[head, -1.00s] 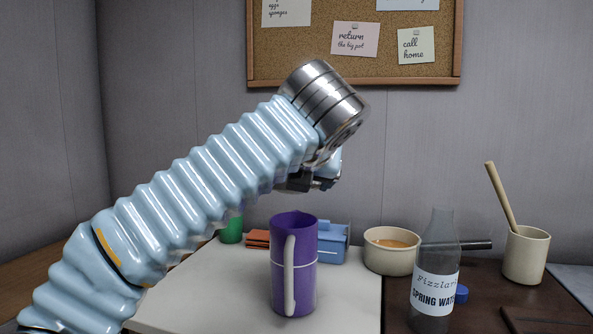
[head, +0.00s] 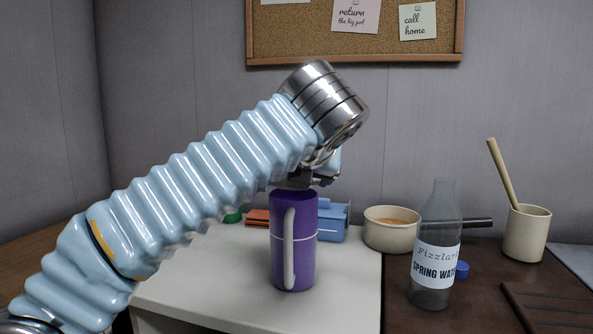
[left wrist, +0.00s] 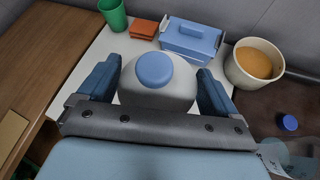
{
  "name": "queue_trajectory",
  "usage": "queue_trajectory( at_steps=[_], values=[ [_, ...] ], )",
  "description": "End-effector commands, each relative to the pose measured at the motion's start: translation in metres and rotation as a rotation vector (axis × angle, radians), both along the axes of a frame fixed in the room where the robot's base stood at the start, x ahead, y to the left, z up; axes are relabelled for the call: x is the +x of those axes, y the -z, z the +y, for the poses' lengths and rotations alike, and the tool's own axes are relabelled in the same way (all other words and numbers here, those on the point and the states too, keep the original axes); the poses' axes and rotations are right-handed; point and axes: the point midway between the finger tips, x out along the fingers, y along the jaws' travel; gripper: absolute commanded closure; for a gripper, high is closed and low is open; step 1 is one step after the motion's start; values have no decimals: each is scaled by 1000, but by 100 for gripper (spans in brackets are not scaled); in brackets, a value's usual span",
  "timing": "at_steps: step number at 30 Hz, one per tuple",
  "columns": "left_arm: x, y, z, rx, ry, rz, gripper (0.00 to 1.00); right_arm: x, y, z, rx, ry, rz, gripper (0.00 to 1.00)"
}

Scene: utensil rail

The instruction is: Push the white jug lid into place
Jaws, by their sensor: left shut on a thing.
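The purple jug (head: 306,255) with a pale handle stands upright on the white surface in the head view. My left gripper (head: 308,180) is right above its rim, pointing down. In the left wrist view my left gripper (left wrist: 157,80) is shut on the white jug lid (left wrist: 157,97), a round piece with a blue knob (left wrist: 154,70), one blue finger at each side. The lid hides the jug in that view. In the head view the lid is hidden, so I cannot tell whether it touches the jug rim. My right gripper is not in view.
Behind the jug are a blue box (head: 330,222), an orange block (head: 257,217) and a green cup (left wrist: 113,14).

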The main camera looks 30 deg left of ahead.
Motion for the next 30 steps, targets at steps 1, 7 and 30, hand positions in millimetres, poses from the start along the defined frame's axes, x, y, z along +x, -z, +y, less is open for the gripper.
queue_trajectory(
  at_steps=[1,7,30],
  values=[
    [0,0,0,0,0,0,41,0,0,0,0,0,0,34],
    [0,1,0,0,0,0,41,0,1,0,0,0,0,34],
    [0,17,0,0,0,0,41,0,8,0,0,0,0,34]
  ],
)
